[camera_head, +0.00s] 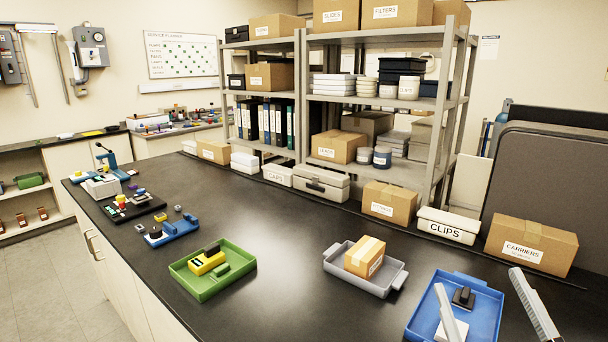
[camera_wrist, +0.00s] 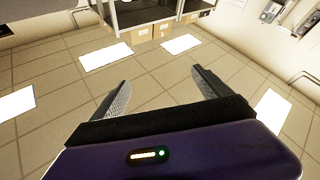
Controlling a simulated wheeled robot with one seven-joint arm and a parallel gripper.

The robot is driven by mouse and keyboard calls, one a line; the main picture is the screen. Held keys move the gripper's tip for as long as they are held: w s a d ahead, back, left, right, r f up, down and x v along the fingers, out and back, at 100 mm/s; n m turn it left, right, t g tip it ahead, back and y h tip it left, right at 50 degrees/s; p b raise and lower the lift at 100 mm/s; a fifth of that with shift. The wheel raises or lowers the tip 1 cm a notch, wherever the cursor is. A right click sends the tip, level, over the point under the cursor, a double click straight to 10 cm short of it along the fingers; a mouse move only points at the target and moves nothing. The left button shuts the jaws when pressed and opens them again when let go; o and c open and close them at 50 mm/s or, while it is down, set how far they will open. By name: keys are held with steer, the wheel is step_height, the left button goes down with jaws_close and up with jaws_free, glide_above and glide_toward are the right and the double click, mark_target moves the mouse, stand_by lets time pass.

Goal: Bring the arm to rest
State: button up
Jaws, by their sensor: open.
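My gripper (camera_head: 476,278) is at the lower right of the head view, its two pale fingers spread apart and pointing up. It stands in front of the blue tray (camera_head: 486,283) in the picture and hides part of it. In the wrist view the fingers of my gripper (camera_wrist: 161,75) are also apart, with nothing between them. Beyond them is a tiled surface (camera_wrist: 160,65) with bright white panels, which looks like the ceiling.
On the black bench (camera_head: 290,290) are a green tray (camera_head: 198,291) with yellow and green parts, a grey tray (camera_head: 337,268) with a carton (camera_head: 362,258), and the blue tray with a dark part and a white block. Boxes and a shelf rack (camera_head: 438,115) line the back.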

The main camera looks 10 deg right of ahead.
steer(key=s+a+f+g+y, duration=0.2)
steer(key=s+a+f+g, duration=0.2)
steer(key=s+f, duration=0.6)
steer(key=s+a+f+m+g+y, duration=0.1)
steer(key=s+a+f+g, duration=0.3)
steer(key=s+a+f, duration=0.5)
steer(key=s+f+y, duration=0.1)
steer(key=s+f, duration=0.1)
steer(key=s, duration=0.5)
steer(key=shift+s+f+m, duration=0.2)
steer(key=shift+s+m, duration=0.1)
steer(key=shift+s, duration=0.05)
